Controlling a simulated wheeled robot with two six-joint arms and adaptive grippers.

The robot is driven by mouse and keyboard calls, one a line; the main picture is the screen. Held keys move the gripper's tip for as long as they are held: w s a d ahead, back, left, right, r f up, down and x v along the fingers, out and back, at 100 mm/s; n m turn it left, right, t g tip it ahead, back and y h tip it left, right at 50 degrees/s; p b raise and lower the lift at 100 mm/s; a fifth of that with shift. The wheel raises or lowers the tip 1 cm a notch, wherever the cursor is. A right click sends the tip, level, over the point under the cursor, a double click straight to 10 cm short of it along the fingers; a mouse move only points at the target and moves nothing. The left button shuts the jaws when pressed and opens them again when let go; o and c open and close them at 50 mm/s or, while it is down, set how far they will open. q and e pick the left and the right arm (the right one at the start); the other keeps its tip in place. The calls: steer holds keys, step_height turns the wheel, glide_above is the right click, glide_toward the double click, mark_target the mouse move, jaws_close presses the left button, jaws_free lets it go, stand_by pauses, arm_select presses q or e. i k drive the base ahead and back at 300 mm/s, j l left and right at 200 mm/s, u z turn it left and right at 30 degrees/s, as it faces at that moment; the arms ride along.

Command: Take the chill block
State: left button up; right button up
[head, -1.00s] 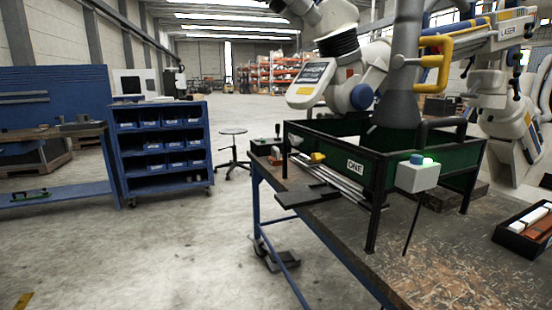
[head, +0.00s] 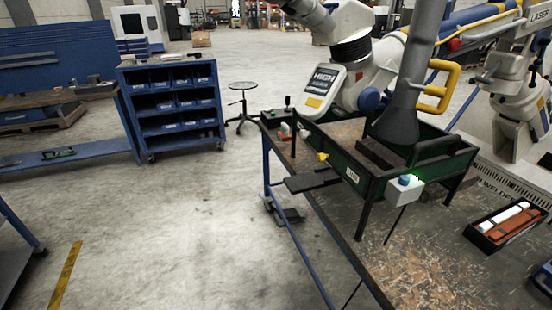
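A black tray (head: 478,241) lies on the worktable at the right edge of the head view. In it are a white bar (head: 513,212) and a copper-brown block (head: 516,225) side by side. The copper-brown block may be the chill block, but I cannot tell for certain at this size. Neither of my grippers shows in the head view.
The worktable (head: 400,265) carries a green-walled black frame (head: 362,178) on legs, with a white box (head: 404,190) bearing a blue button and green light. A white arm (head: 350,80) and dark duct (head: 397,122) hang over it. Open floor lies left, with a blue bin rack (head: 170,105) and stool (head: 242,88).

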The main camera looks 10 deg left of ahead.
mark_target(285, 136)
steer(key=i+j+z, duration=0.1)
steer(key=z, duration=0.25)
steer(key=i+j+z, duration=0.15)
steer(key=z, duration=0.25)
steer(key=i+j+z, duration=0.1)
steer(key=j, duration=0.25)
steer(key=i+j, duration=0.25)
steer(key=i+j+z, duration=0.15)
steer(key=j, duration=0.35)
steer(key=i+j+z, duration=0.1)
steer(key=j, duration=0.25)
steer(key=i+j, duration=0.15)
steer(key=j, duration=0.25)
steer(key=i+j+z, duration=0.15)
steer(key=j, duration=0.25)
steer(key=i+j+z, duration=0.1)
steer(key=j, duration=0.3)
